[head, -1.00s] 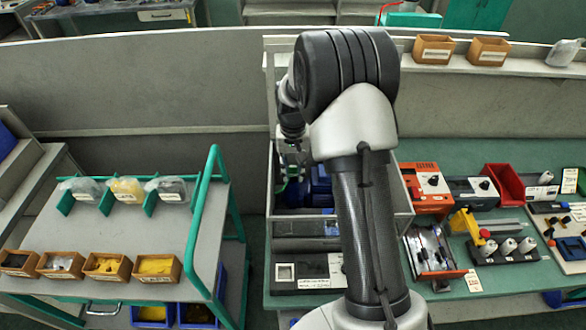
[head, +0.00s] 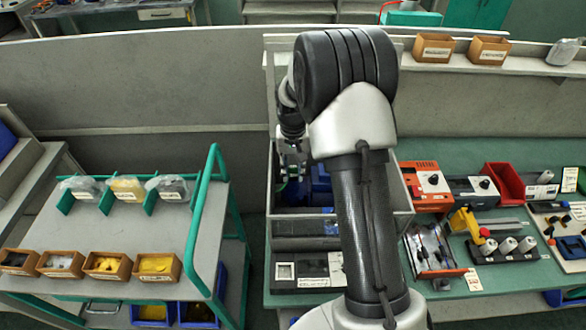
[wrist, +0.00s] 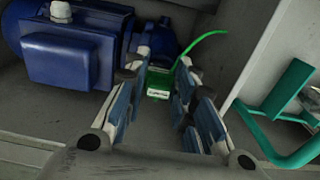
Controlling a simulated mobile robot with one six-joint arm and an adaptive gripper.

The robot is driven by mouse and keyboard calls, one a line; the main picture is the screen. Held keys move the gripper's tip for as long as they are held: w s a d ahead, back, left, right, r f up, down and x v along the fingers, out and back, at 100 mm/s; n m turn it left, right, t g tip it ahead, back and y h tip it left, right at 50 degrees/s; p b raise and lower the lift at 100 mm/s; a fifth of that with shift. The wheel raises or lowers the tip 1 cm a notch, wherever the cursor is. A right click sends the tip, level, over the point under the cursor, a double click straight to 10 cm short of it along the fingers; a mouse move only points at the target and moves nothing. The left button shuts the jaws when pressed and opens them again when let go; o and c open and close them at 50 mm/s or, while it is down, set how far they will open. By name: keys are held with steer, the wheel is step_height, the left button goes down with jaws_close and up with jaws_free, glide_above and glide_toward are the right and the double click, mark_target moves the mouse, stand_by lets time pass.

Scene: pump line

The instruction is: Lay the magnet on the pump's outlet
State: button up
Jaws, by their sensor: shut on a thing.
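The pump (wrist: 75,50) is a blue motor-like unit with a box on its side, lying at the upper left of the wrist view. In the head view, part of the pump (head: 321,185) shows inside the grey bay, partly behind my arm. My gripper (wrist: 163,72) is closed on a small green block with a white label, which I take to be the magnet (wrist: 159,84). A thin green tail curves from near it to the upper right. The magnet is close beside the pump's dark right end. The outlet is not clearly visible; fingers cover that area.
A grey bay wall (wrist: 258,55) stands to the right in the wrist view, with the green-framed cart (head: 213,165) beyond it. The bench on the right holds an orange unit (head: 427,187) and a red bin (head: 503,182). Bare grey floor lies below the pump.

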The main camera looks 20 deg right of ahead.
steer(key=shift+f, duration=0.3)
stand_by(0.4)
steer(key=o, duration=1.1)
steer(key=shift+o, duration=0.9)
steer(key=shift+r, duration=0.1)
steer(key=shift+r+p, duration=2.55)
steer(key=shift+r, duration=1.15)
